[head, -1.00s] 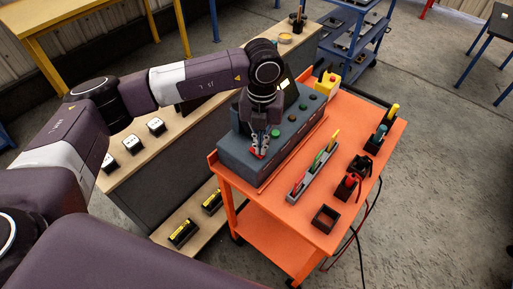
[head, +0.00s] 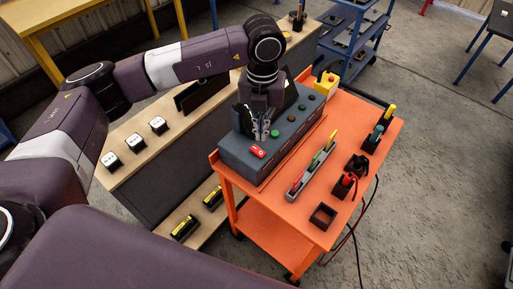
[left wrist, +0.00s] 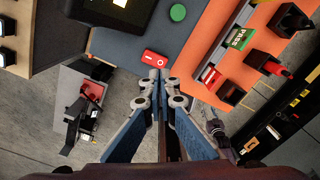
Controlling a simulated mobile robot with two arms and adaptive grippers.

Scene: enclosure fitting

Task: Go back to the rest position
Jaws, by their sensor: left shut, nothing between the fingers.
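My left gripper (head: 262,134) is shut and empty above the grey enclosure (head: 240,157) on the orange cart. In the left wrist view its fingertips (left wrist: 160,77) meet just short of a red rocker switch (left wrist: 155,58) on the enclosure's top. The red switch (head: 257,152) also shows in the head view, just in front of the gripper and apart from it. A green button (head: 276,134) lies to the right of the fingers. My right gripper is not in view.
A wooden bench (head: 128,172) with white switch units stands at left.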

